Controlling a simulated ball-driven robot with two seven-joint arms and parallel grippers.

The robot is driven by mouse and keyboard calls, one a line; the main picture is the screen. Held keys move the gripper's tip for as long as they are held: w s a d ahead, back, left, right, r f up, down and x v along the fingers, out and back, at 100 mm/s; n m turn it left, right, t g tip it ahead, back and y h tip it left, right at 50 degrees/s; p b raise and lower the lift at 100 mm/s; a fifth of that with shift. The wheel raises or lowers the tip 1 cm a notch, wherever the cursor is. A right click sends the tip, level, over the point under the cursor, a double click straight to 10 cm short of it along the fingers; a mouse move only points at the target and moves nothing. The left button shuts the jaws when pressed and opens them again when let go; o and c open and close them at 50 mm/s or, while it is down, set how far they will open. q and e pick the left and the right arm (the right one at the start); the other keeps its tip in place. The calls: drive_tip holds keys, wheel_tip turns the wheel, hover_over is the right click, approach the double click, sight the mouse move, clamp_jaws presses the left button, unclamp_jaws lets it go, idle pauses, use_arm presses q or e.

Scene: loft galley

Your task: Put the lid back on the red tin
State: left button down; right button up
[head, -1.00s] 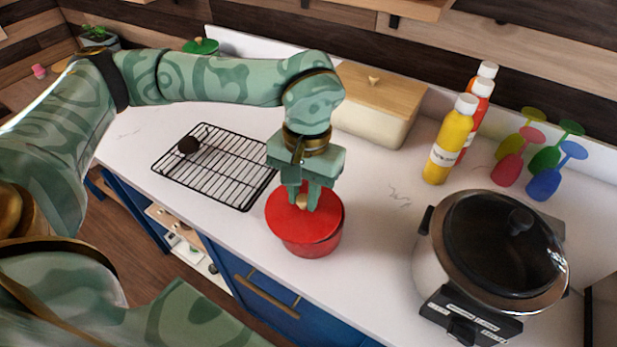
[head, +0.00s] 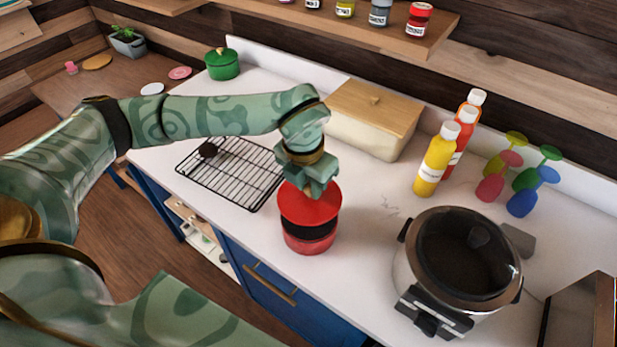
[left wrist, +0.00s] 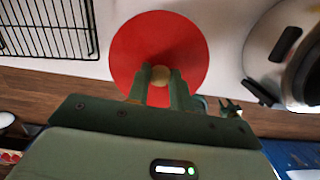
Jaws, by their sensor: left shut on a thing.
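The red tin (head: 308,245) stands on the white counter near its front edge. Its round red lid (head: 312,208) is above it, with a dark gap between lid and tin at the front. My left gripper (head: 310,190) is shut on the small pale knob of the lid, from above. In the left wrist view the lid (left wrist: 185,45) fills the upper middle, with the knob (left wrist: 162,76) between the fingers. The lid hides the tin there.
A black wire rack (head: 225,175) lies left of the tin. A bread box (head: 370,118) stands behind. A slow cooker (head: 455,265) is at the right. Yellow (head: 437,160) and red (head: 465,130) bottles and several coloured glasses stand farther back. Counter between tin and cooker is clear.

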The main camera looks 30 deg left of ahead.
sight(308, 197)
use_arm(q)
drive_tip(key=shift+f+b, duration=1.75)
drive_tip(key=shift+f, duration=0.45)
drive_tip(key=shift+f+b, duration=0.65)
drive_tip(key=shift+f, duration=0.4)
drive_tip(key=shift+r+p, duration=0.1)
drive_tip(key=shift+p, duration=0.2)
drive_tip(key=shift+f, duration=0.2)
drive_tip(key=c, duration=0.7)
unclamp_jaws()
